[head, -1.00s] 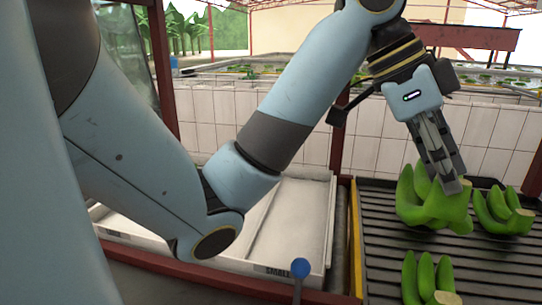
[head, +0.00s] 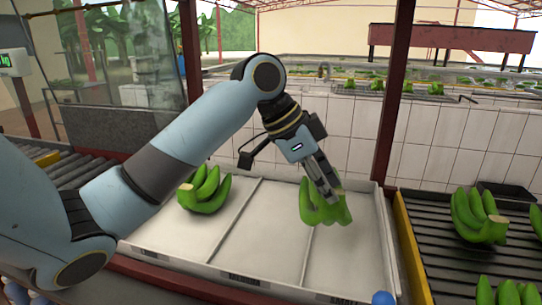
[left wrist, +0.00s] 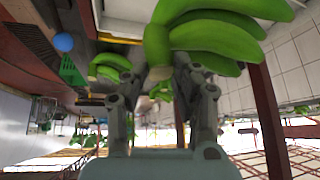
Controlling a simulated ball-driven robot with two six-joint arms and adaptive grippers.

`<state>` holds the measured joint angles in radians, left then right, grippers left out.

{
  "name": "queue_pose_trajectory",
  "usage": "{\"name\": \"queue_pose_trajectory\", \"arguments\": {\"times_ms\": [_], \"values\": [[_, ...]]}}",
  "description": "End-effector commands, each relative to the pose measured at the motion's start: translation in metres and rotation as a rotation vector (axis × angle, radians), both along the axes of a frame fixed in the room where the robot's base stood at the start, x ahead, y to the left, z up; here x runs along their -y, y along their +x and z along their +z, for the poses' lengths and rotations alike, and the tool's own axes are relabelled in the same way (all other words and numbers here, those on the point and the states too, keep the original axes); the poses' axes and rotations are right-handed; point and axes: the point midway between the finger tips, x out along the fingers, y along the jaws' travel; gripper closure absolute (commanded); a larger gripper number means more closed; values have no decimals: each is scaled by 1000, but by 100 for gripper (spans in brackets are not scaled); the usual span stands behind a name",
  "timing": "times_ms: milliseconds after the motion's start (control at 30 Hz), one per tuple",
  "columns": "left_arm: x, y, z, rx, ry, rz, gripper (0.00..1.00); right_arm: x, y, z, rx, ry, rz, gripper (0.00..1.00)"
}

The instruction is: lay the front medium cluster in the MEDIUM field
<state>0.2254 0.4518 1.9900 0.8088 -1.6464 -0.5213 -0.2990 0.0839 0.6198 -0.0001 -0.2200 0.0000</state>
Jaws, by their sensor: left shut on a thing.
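My left gripper (head: 328,193) is shut on a green banana cluster (head: 320,208) by its crown. The cluster hangs above the white tray (head: 255,235), in front of the divider between the middle and right fields; its height is hard to tell. In the left wrist view the held cluster (left wrist: 205,40) fills the top, between the fingers (left wrist: 190,85). The front labels are small; the right one seems to read SMALL, the middle one is hard to read. The middle field (head: 262,225) looks empty. My right gripper is not in view.
Another green cluster (head: 204,190) lies in the tray's left field. Two more clusters (head: 478,215) (head: 508,292) are on the dark slatted belt (head: 440,250) at right. A red post (head: 392,100) stands behind the tray's right end. A blue ball (head: 383,298) is at the front edge.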

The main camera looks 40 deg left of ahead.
Motion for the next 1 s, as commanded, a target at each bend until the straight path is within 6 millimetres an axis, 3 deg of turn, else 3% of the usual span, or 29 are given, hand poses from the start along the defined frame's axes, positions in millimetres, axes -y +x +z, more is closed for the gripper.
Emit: {"name": "queue_pose_trajectory", "arguments": {"times_ms": [33,200,367,500,1000], "values": [[-21,4,0,0,14,33,100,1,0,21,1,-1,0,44],[-81,10,-21,21,36,120,100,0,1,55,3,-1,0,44],[-115,9,-32,36,44,163,100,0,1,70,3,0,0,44],[-124,9,-38,42,45,173,100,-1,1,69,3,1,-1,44],[-124,9,-73,41,44,173,100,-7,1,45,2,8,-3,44]]}}
